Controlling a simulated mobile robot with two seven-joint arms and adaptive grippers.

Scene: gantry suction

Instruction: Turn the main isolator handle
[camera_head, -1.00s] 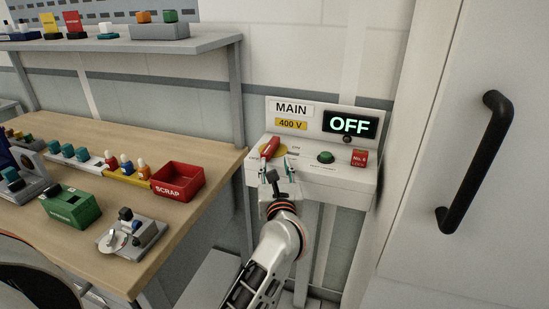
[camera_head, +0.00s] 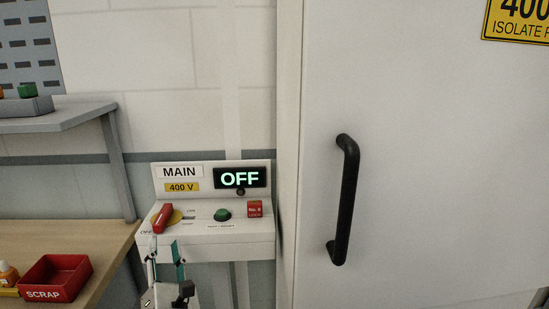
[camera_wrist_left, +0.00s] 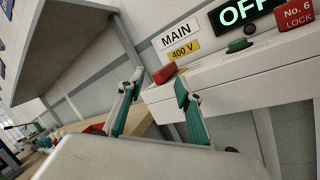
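The red main isolator handle (camera_head: 162,218) sits on a yellow disc at the left of the white isolator box (camera_head: 235,246). The box's display (camera_head: 240,178) reads OFF. My left gripper (camera_head: 165,244) is open, with its teal-padded fingers apart just below and in front of the handle. In the left wrist view the red handle (camera_wrist_left: 165,73) shows between the two fingertips of the open gripper (camera_wrist_left: 160,82), with nothing held. I cannot tell how far the fingertips are from the handle. My right gripper is not in view.
A green button (camera_head: 222,215) and a red No. 6 lock (camera_head: 254,209) are on the box right of the handle. A cabinet door with a black handle (camera_head: 346,200) stands at right. A workbench (camera_head: 95,240) with a red scrap bin (camera_head: 56,278) is at left.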

